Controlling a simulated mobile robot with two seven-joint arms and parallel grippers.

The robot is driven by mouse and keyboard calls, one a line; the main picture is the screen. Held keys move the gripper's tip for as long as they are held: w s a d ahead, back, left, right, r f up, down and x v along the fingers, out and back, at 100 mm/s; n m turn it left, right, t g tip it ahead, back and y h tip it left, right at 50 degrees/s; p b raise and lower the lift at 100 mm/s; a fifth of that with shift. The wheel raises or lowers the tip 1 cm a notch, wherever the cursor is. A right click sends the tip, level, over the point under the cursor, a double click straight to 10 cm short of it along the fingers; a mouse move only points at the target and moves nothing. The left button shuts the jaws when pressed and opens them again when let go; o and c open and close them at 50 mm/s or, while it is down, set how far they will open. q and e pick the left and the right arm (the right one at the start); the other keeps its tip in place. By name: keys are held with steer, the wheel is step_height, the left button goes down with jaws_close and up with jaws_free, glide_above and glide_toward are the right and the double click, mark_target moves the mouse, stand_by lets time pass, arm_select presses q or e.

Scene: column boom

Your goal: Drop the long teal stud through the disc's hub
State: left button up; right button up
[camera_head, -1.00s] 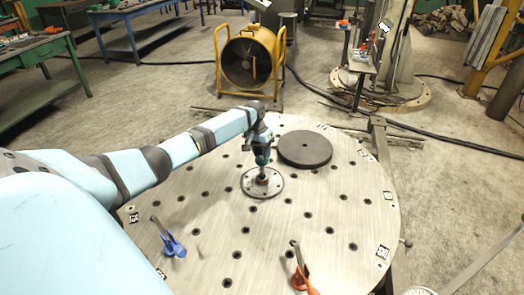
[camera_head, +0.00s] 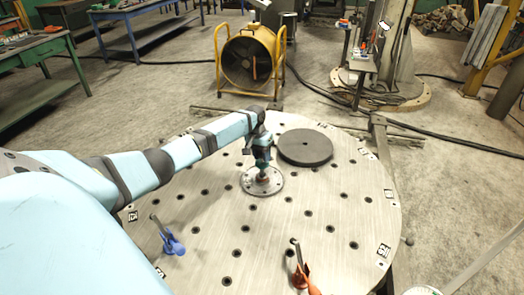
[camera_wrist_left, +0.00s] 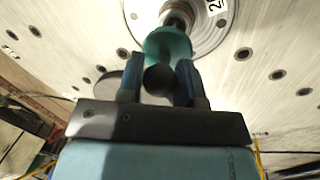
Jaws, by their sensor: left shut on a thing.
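The flat grey disc (camera_head: 275,189) lies on the round perforated table, with small holes around its rim. My left gripper (camera_head: 262,164) points down above the disc's middle and is shut on the teal stud. In the left wrist view the teal stud (camera_wrist_left: 167,45) shows between the two fingers (camera_wrist_left: 161,72), with its round dark end facing the camera. Its far end lines up with the disc's hub, and the disc (camera_wrist_left: 212,35) shows beyond it. A reddish part shows at the hub in the head view. How deep the stud sits is hidden. My right gripper is out of view.
A dark round plate (camera_head: 305,147) lies on the table (camera_head: 350,205) just behind and right of the disc. A blue-handled clamp (camera_head: 172,243) and an orange-handled one (camera_head: 302,275) stand near the front. A yellow fan (camera_head: 247,60) is on the floor behind.

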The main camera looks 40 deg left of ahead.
mark_target(261, 162)
arm_select(q)
steer(key=shift+p, duration=0.35)
stand_by(0.6)
steer(key=shift+f+b, duration=0.85)
steer(key=shift+f, duration=1.3)
stand_by(1.1)
steer(key=shift+f+p, duration=0.15)
steer(key=shift+p, duration=0.2)
stand_by(1.6)
steer(key=shift+f, duration=0.4)
stand_by(0.5)
steer(key=o, duration=0.7)
steer(key=shift+c, duration=0.2)
